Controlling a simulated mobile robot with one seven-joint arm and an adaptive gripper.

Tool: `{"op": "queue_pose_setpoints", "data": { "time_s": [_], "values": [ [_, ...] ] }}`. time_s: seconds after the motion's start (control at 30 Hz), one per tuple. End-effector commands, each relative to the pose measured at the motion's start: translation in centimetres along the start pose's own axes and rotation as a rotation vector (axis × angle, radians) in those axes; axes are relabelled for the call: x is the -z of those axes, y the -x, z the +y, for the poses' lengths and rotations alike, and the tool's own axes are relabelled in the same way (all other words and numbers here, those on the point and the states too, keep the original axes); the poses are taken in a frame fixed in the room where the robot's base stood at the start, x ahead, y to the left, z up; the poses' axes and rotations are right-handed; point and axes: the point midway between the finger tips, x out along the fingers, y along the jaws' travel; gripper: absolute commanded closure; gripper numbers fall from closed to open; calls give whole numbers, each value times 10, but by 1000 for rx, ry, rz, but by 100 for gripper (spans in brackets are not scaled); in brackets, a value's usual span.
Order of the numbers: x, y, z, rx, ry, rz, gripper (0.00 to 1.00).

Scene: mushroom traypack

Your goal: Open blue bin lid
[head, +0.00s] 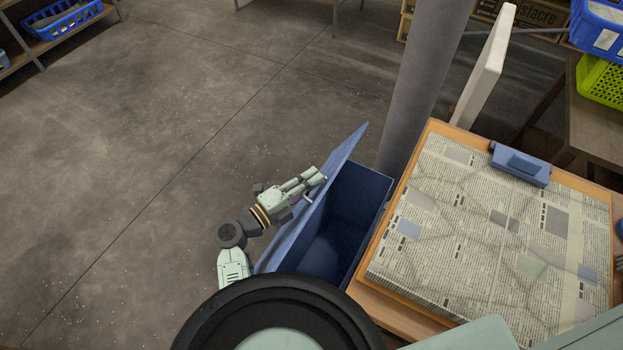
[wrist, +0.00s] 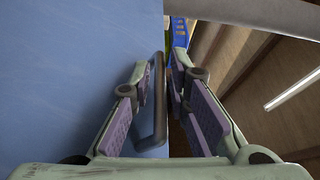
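The blue bin (head: 352,210) stands on the floor beside the table. Its blue lid (head: 338,158) is raised and steeply tilted toward the left, so the dark inside of the bin shows. My gripper (head: 315,180) is at the outer face of the lid. In the wrist view the lid (wrist: 75,75) fills the left side, and its dark bar handle (wrist: 159,115) runs between my two fingers. My gripper (wrist: 161,76) is closed around the handle, with one finger on each side of the bar. The exact contact at the fingertips is partly hidden.
Right of the bin is a wooden table (head: 381,313) with a newspaper-covered board (head: 500,215) and a blue clip-like piece (head: 520,164). A grey post (head: 422,80) rises behind the bin. The floor (head: 130,150) to the left is clear.

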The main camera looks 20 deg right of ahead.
Motion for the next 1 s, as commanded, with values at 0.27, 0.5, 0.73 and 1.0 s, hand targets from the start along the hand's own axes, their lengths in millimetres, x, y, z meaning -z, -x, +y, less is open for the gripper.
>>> {"op": "queue_pose_setpoints", "data": {
  "time_s": [0.27,0.5,0.73,1.0],
  "values": [
    [0,-1,0,0,0,0,86],
    [0,0,0,1,0,0,100],
    [0,0,0,1,0,0,100],
    [0,0,0,1,0,0,100]
  ]
}}
